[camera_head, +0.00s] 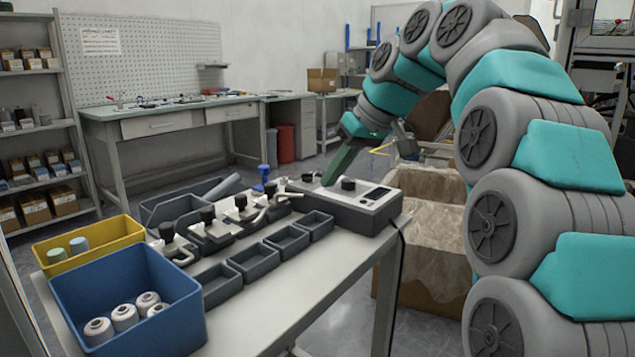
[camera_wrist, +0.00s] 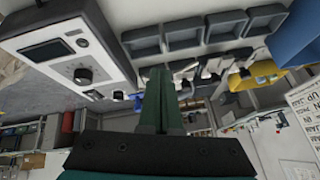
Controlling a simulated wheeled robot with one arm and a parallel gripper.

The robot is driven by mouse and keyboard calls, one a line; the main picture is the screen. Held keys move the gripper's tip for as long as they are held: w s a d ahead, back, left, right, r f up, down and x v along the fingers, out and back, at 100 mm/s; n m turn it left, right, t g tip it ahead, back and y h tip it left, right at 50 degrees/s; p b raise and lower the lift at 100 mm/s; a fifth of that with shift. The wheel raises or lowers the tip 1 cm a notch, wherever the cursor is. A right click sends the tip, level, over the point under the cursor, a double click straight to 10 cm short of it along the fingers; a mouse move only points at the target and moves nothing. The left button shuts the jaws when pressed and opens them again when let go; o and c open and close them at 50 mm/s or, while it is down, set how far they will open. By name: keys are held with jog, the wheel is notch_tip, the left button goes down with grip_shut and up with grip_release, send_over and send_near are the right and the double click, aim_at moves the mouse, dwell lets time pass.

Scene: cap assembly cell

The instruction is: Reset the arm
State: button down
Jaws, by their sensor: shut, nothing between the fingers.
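My gripper (camera_head: 329,181) is at the end of my raised, arched arm, pointing down. Its green fingers are close to the grey control box (camera_head: 345,207) at the back right of the workbench. In the head view I cannot tell whether the fingertips touch the box. In the wrist view the fingers of my gripper (camera_wrist: 157,73) lie together, with nothing held. The control box (camera_wrist: 62,48) shows there at the upper left, with its knobs and dark display.
The workbench (camera_head: 300,283) bears a blue bin (camera_head: 180,325) with several white spools, a yellow bin (camera_head: 128,231), black-knobbed clamp fixtures (camera_head: 210,232) and small dark trays (camera_head: 285,240). A brown carton (camera_head: 438,255) stands right of the bench. A blue screwdriver-like item (camera_head: 264,175) stands behind.

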jog(key=s+d+f+m+g+h, duration=0.1)
jog(key=s+d+f, duration=0.3)
jog(key=s+f, duration=0.6)
jog(key=s+d+f+m+g+h, duration=0.2)
jog(key=s+d+f+m, duration=0.2)
jog(key=s+f, duration=0.7)
jog(key=s+d+f+m+g+h, duration=0.2)
jog(key=s+d+f, duration=0.2)
jog(key=s+f, duration=0.6)
jog(key=s, duration=0.7)
jog(key=shift+f, duration=0.15)
